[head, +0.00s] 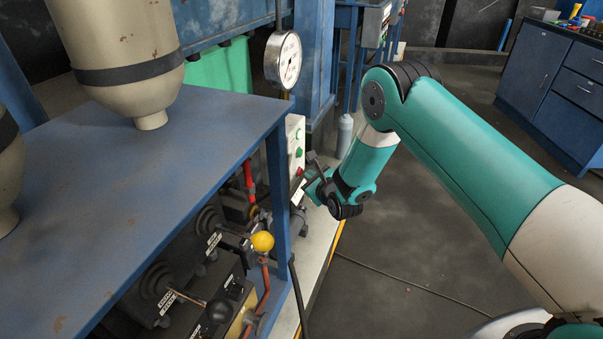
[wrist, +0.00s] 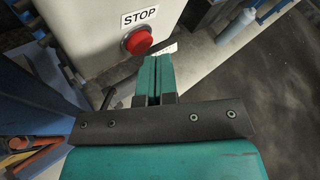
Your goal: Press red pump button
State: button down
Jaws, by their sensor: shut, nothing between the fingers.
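The red button (wrist: 138,41) sits on a pale grey control box (wrist: 90,30) under a "STOP" label (wrist: 140,17) in the wrist view. My gripper (wrist: 153,62) is shut and empty. In the wrist view its teal fingertips lie just below and right of the red button; I cannot tell if they touch it. In the head view my gripper (head: 306,188) is beside the control box (head: 295,140), which shows a green button (head: 299,153). The red button is small there, partly hidden near my gripper.
A blue metal table (head: 150,180) with beige tanks (head: 125,50) stands left of the box. A yellow knob (head: 262,241) and levers sit below it. A round gauge (head: 283,60) hangs above. A grey bottle (head: 345,135) stands behind my arm.

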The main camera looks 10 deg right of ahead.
jog(key=shift+w+a, duration=0.25)
jog(key=shift+a, duration=0.1)
dwell(0.5)
jog(key=shift+d, duration=0.1)
jog(key=shift+s+d, duration=0.45)
jog(key=shift+d, duration=0.15)
jog(key=s+d, duration=0.1)
jog(key=s+d+b, duration=0.1)
jog(key=d+b, duration=0.1)
jog(key=d, duration=0.1)
jog(key=shift+s+d, duration=0.1)
jog(key=shift+s, duration=0.3)
dwell(0.7)
